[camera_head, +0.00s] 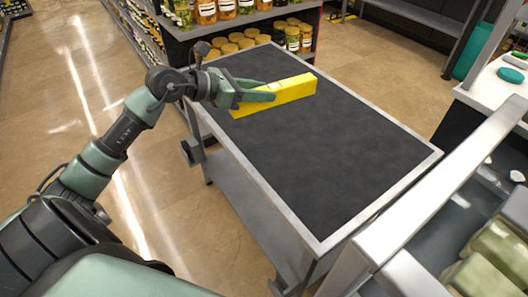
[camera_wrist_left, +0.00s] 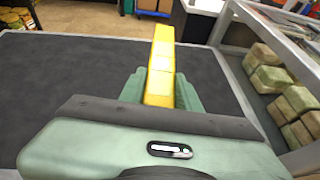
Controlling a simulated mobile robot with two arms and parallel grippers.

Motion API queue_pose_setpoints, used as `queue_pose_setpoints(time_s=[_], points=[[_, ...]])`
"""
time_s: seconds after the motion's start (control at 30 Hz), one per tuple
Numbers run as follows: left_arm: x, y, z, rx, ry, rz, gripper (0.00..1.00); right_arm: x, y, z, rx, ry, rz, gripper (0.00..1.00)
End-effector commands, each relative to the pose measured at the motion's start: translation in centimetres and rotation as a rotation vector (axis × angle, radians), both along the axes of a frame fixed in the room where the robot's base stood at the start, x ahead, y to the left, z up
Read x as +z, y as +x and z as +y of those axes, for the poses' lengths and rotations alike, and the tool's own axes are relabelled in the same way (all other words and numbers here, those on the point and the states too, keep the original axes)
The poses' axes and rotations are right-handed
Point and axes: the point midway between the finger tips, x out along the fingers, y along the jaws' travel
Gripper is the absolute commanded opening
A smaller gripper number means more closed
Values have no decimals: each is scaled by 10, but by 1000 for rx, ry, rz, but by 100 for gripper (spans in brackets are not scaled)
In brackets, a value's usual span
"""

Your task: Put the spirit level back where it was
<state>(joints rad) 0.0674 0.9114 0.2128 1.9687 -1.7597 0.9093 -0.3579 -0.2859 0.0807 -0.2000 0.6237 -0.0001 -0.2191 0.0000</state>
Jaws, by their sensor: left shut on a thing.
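The yellow spirit level (camera_head: 293,90) is a long bar over the far left part of the dark-topped cart (camera_head: 330,150). My left gripper (camera_head: 262,92) reaches in from the left and is shut on the spirit level near its middle. In the left wrist view the level (camera_wrist_left: 162,62) points away from me between the two green fingers (camera_wrist_left: 160,92). I cannot tell whether its underside touches the cart top. My right gripper is in neither view.
Shelves with jars (camera_head: 240,38) stand behind the cart. A metal-framed case (camera_head: 400,240) with green packages (camera_head: 492,258) stands close at the right. A white counter (camera_head: 495,88) is at the far right. The rest of the cart top is clear.

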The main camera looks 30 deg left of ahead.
Motion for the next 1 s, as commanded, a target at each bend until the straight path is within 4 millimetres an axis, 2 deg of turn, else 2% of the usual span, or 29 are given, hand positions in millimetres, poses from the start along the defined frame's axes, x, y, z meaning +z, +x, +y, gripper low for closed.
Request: queue_pose_setpoints(time_s=[0.03, 0.17, 0.27, 0.4, 0.73, 0.83, 1.0], points=[[2, 10, 15, 42, 7, -10, 0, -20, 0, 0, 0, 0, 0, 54], [19, 22, 38, 114, 3, -4, 0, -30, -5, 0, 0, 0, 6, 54], [16, 25, 44, 134, 0, 2, 0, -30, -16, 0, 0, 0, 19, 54], [-15, 24, 44, 136, -6, 10, 0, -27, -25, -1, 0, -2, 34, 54], [-101, 24, 44, 136, -4, 6, 0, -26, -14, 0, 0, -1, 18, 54], [-119, 24, 44, 135, -2, 4, 0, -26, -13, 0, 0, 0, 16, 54], [-133, 24, 44, 134, -1, 2, 0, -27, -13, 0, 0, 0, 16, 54]])
